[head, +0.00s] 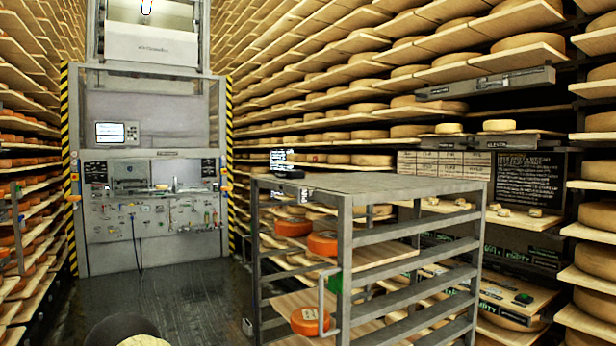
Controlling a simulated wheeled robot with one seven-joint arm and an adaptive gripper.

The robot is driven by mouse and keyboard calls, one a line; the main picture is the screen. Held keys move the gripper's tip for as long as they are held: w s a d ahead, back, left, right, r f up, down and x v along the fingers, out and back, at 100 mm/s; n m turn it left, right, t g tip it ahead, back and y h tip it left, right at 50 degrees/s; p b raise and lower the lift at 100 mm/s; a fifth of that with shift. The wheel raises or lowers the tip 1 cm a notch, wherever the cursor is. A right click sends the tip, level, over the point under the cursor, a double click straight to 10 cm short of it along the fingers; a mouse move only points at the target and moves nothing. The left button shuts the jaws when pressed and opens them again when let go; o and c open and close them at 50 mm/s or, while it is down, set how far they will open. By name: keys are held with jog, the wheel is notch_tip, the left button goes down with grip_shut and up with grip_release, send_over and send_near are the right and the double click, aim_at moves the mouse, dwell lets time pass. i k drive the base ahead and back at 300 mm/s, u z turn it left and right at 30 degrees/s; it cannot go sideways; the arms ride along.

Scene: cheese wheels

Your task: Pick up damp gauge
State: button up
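I cannot pick out the damp gauge for certain. A small dark object (290,173) lies on top of the grey metal rack (400,188), near its far left corner; it is too small to tell what it is. A box with a lit screen (117,132) is fixed on the grey machine at the back left. Many small tools and instruments hang on the pegboard (150,215) below it, too small to name. My gripper is not in view.
The rack holds orange-rimmed cheese wheels (309,321) on boards. Shelves of cheese wheels line both sides. A counter (525,220) with small cheese pieces stands at the right, below a chalkboard (530,178). Wet dark floor (195,300) is clear left of the rack.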

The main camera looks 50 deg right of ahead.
aim_at(287, 175)
jog(key=z, duration=1.55)
